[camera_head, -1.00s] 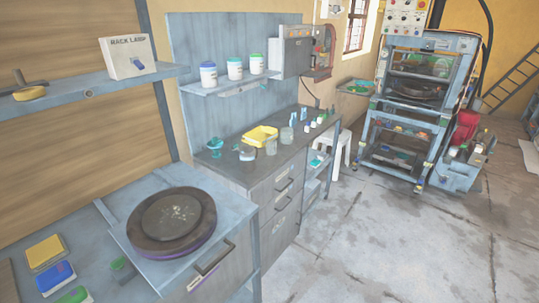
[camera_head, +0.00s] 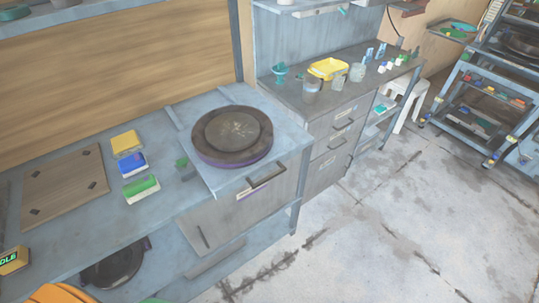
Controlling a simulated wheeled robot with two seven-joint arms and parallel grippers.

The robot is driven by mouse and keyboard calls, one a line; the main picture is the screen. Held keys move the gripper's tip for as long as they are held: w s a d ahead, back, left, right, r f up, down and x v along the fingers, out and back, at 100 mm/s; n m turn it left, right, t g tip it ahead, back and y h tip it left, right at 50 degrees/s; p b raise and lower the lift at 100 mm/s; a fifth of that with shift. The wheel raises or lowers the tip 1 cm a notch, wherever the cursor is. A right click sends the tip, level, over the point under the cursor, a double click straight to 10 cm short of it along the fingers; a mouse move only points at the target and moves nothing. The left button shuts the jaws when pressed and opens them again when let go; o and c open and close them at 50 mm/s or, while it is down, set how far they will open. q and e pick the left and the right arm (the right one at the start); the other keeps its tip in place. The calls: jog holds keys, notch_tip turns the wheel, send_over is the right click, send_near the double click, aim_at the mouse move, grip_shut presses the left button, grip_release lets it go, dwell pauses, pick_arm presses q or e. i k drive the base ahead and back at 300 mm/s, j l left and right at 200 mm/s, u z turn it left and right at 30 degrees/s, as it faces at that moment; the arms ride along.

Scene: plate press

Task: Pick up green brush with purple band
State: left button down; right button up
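I cannot make out a purple band on any green thing in view. A green-topped block with a pale lower part (camera_head: 141,188) lies on the near blue-grey bench (camera_head: 170,215). It is in front of a blue-and-white block (camera_head: 133,164) and a yellow block (camera_head: 126,142). A small green-and-grey thing (camera_head: 183,166) lies to their right, close to the round dark plate; its shape is too small to tell. Neither of my grippers is in view.
A round dark plate (camera_head: 232,133) sits on a raised drawer unit right of the blocks. A wooden board (camera_head: 62,187) lies at left. The far counter (camera_head: 350,95) holds a yellow tray (camera_head: 327,68), jars and small items.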

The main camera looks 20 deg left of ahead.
aim_at(135, 191)
jog(key=u, duration=1.75)
jog(key=j, duration=0.05)
